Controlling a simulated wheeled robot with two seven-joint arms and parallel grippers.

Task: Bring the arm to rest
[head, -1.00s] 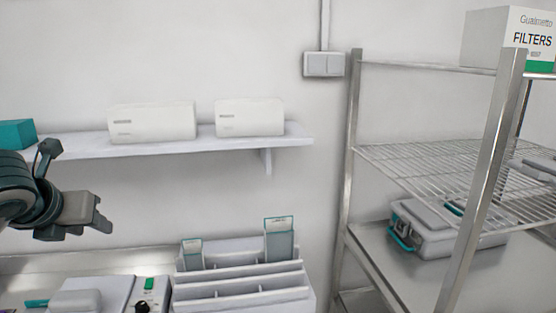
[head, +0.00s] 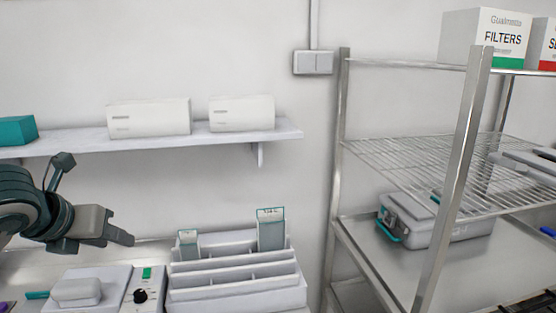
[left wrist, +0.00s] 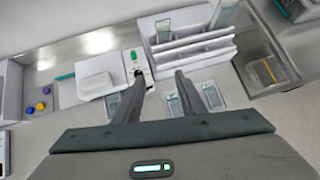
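My left arm comes in from the left in the head view, with its dark, jointed wrist in front of the wall below the shelf. My left gripper (head: 122,238) hangs in the air above the bench, left of the white rack. In the left wrist view the two dark fingers of this gripper (left wrist: 158,80) stand apart with nothing between them. My right arm and gripper are in neither view.
A white slotted rack (head: 235,281) holds upright packets beside a device with a black knob (head: 140,295). Above is a wall shelf (head: 285,133) with white boxes. At right stands a metal wire rack (head: 455,185) with a grey case (head: 455,230).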

